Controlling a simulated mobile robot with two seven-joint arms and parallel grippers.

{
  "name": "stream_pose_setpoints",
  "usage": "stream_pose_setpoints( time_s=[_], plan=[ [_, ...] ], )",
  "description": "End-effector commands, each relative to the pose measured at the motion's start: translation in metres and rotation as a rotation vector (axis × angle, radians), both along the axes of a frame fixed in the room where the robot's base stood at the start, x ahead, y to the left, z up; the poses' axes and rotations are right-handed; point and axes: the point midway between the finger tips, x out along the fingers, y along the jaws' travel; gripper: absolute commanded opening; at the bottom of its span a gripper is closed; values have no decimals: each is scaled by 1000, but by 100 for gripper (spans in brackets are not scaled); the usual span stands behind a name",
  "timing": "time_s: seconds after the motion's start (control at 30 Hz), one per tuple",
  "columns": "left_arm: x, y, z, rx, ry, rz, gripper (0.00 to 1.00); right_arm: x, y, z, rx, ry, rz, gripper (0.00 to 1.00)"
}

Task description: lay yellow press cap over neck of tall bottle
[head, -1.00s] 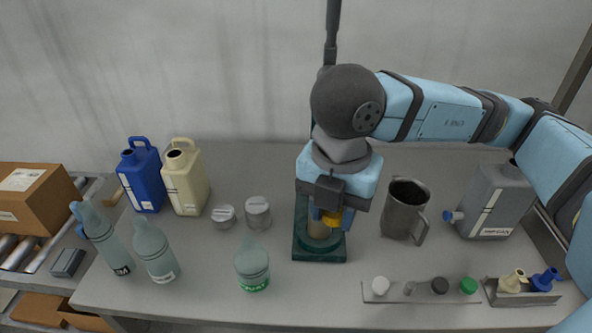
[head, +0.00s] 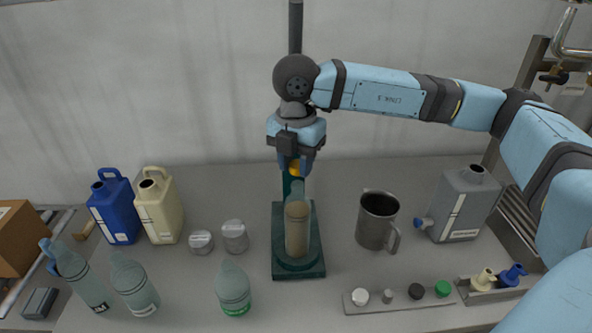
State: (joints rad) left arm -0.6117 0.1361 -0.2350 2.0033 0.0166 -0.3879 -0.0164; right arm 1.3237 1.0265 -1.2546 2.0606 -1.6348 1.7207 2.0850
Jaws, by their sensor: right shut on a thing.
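The yellow press cap (head: 295,167) is held between the fingers of my right gripper (head: 294,163), which is shut on it and points down. The tall bottle (head: 297,230) is clear glass with tan contents and stands upright on a dark green stand base (head: 311,268). The cap shows just above the bottle's neck (head: 298,188) in the picture. I cannot tell whether the cap touches the neck or how far behind it is. My left gripper is not in view.
A steel jug (head: 373,222) and a grey canister (head: 465,205) stand to the right. A rack of small caps (head: 400,297) lies at the front right. Blue (head: 115,208) and cream jugs (head: 159,208), tins and several squeeze bottles stand to the left.

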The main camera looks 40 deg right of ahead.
Motion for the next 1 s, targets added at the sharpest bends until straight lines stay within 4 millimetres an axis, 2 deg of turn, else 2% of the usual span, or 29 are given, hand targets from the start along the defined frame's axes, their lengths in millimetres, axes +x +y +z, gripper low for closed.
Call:
stream_pose_setpoints(
  time_s=[0.17, 0.4, 1.0],
  plan=[
    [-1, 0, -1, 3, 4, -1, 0, 5, -4, -5, -1, 2, 0, 12],
    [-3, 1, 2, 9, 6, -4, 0, 5, -4, -34, -1, 3, 0, 12],
    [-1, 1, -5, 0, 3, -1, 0, 5, -3, -48, 0, 1, 0, 12]
  ],
)
